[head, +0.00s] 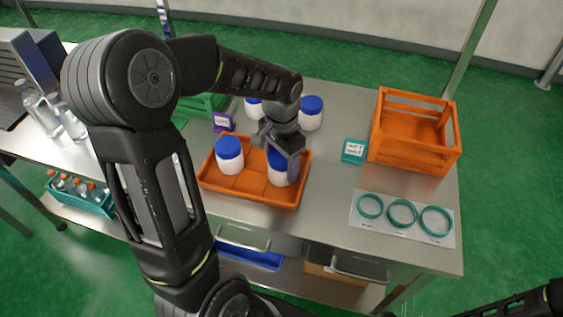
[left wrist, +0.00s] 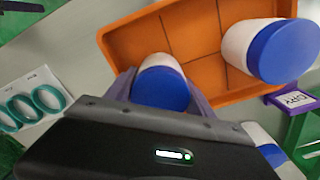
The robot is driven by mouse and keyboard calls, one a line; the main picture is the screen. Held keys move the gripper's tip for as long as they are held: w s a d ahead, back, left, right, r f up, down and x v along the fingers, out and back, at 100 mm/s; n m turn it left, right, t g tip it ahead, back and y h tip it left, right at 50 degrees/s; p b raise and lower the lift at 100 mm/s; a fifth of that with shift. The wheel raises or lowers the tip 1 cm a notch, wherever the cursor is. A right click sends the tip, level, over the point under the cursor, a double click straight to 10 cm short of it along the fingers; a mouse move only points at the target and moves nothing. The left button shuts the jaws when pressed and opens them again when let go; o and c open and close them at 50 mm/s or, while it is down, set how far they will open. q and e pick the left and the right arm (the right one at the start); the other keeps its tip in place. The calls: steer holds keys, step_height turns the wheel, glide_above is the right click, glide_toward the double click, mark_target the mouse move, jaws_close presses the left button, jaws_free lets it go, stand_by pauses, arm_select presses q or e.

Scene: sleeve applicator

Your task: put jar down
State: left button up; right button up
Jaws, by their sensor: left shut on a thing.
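My left gripper (head: 284,147) is shut on a white jar with a blue lid (head: 280,176), at the right side of the orange tray (head: 245,192). The left wrist view shows this jar (left wrist: 161,86) between the two fingers, upright within the tray area. Whether its base touches the tray floor cannot be told. A second white jar with a blue lid (head: 229,155) stands in the left part of the tray; it also shows in the left wrist view (left wrist: 262,50). My right gripper is not in view; only a dark piece of the right arm shows at the lower right.
Two more blue-lidded jars (head: 311,113) stand behind the tray, near a purple sign (head: 223,122). An orange crate (head: 413,130) and a teal sign (head: 354,151) are at the right. Teal rings (head: 402,213) lie on a white sheet. Bare table lies between tray and sheet.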

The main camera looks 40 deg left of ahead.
arm_select(q)
steer(key=shift+f, duration=0.1)
steer(key=o, duration=1.6)
step_height(320, 180, up, 12)
steer(key=shift+r+b, duration=0.15)
steer(key=shift+b, duration=0.2)
